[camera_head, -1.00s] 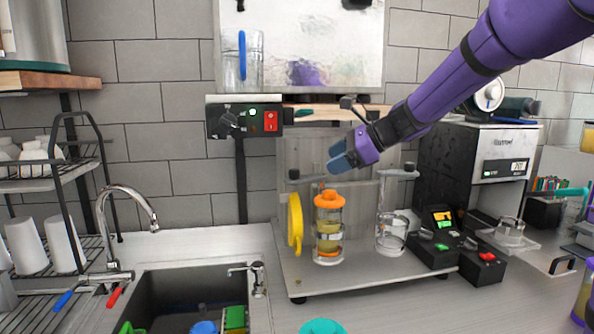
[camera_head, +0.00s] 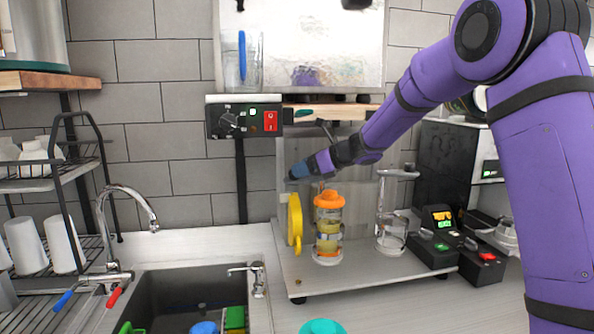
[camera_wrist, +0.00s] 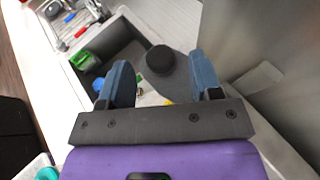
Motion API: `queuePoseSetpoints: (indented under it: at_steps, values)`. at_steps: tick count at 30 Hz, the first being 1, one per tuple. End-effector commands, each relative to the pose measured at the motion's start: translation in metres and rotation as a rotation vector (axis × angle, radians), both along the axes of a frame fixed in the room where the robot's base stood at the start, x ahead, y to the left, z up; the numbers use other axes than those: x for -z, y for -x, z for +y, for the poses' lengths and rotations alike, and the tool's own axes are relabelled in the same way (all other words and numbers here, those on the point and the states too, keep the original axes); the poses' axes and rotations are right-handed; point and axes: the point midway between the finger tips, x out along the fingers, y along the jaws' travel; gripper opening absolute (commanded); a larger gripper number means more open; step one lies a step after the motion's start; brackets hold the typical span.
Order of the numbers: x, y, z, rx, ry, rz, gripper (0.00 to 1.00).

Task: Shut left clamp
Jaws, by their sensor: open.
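The left clamp shows in the wrist view as a round black knob (camera_wrist: 160,59) on a grey arm. My gripper (camera_head: 297,173) is above and left of the jar, at the left clamp, and hides its knob in the head view. In the wrist view, the blue fingers of my gripper (camera_wrist: 160,76) are apart, one on each side of the knob. I cannot tell whether they touch it.
The right clamp (camera_head: 398,174) stands over a clear glass container (camera_head: 392,232). A control box (camera_head: 440,247) with lit buttons is at the stand's right. The sink (camera_head: 195,290) is at the left front. A power box (camera_head: 245,119) is on the wall behind.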

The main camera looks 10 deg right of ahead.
Motion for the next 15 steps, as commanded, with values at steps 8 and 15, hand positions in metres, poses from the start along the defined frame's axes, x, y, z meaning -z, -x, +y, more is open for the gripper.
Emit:
queuePoseSetpoints:
  at_steps: [8, 15]
  values:
    - [0.009, -0.012, 0.018, 0.0, 0.0, 0.0, 0.58]
    - [0.009, -0.013, 0.019, 0.0, 0.001, -0.001, 0.58]
